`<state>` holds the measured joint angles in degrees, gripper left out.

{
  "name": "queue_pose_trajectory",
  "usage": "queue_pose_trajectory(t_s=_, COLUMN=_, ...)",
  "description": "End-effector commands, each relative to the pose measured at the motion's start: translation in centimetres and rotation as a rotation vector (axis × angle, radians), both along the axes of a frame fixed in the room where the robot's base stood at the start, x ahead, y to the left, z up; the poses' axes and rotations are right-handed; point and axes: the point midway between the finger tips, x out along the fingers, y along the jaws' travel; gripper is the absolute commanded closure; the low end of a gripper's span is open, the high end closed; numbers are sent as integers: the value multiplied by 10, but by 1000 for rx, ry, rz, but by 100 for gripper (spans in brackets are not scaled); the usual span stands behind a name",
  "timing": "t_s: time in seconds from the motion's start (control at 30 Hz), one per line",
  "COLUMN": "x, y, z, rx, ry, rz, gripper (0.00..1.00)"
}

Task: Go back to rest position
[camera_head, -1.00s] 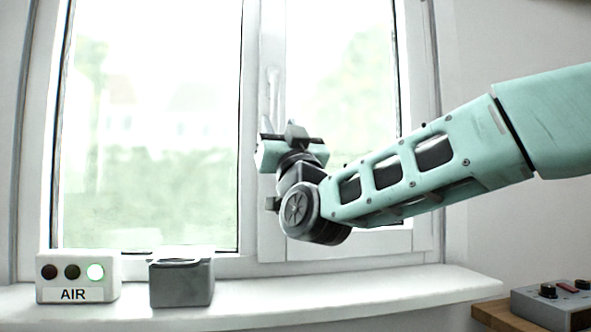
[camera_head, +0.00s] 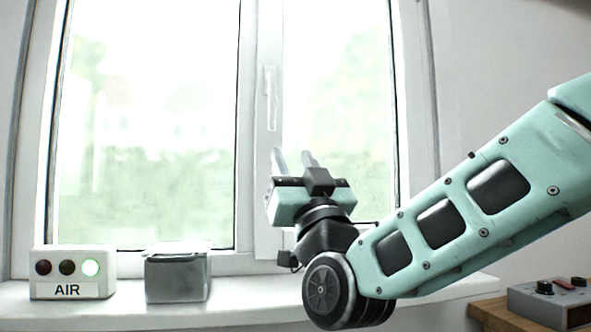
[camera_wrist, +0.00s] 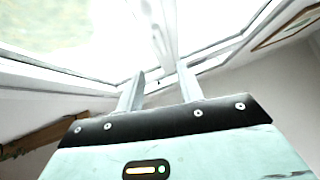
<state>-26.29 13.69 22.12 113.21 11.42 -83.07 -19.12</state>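My gripper (camera_head: 294,160) is raised in front of the window in the head view, with its two grey fingers pointing up. The fingers stand apart with nothing between them. In the wrist view the fingers (camera_wrist: 159,88) also show a gap, with the window frame beyond. The window handle (camera_head: 270,98) hangs vertically on the middle frame, above and behind the fingers, and they look clear of it. My mint-green arm reaches in from the right, its elbow-like dark joint low over the sill.
The white AIR box (camera_head: 72,291) on the sill (camera_head: 240,314) has its green lamp lit. A grey box (camera_head: 178,280) stands beside it. A grey control box (camera_head: 550,302) with knobs sits on a wooden surface at the lower right.

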Motion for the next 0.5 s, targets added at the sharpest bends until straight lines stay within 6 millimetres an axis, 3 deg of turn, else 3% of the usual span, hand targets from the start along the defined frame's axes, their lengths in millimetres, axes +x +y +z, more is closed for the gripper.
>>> queue_pose_trajectory(t_s=0.27, x=1, y=2, z=-5, rx=-20, ry=21, rz=10, gripper=63)
queue_pose_trajectory(t_s=0.37, x=3, y=11, z=-25, rx=-94, ry=110, rz=48, gripper=63)
queue_pose_trajectory(t_s=0.5, x=0, y=25, z=-83, rx=-281, ry=343, rz=131, gripper=63)
